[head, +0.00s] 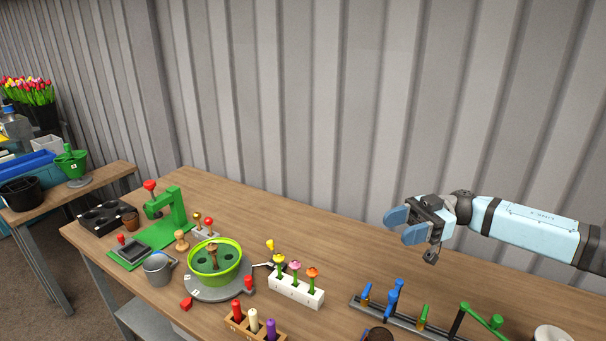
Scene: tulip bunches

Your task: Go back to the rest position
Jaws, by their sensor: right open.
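My right gripper (405,226) is at the right of the head view, with its arm coming in from the right edge. Its two blue fingers are apart, with nothing between them, and it is above the back part of the wooden table (345,240). A white block (296,292) holds several flowers upright, left of and below the gripper in the picture. A green pot (216,262) on a grey round base stands further left. My left gripper is out of view.
A green press (170,205), a metal cup (158,268) and a black tray (103,215) stand at the left. A wooden block (252,326) with coloured pegs is at the front. A rack (405,322) with blue and green tools is at the front right. A corrugated wall is behind.

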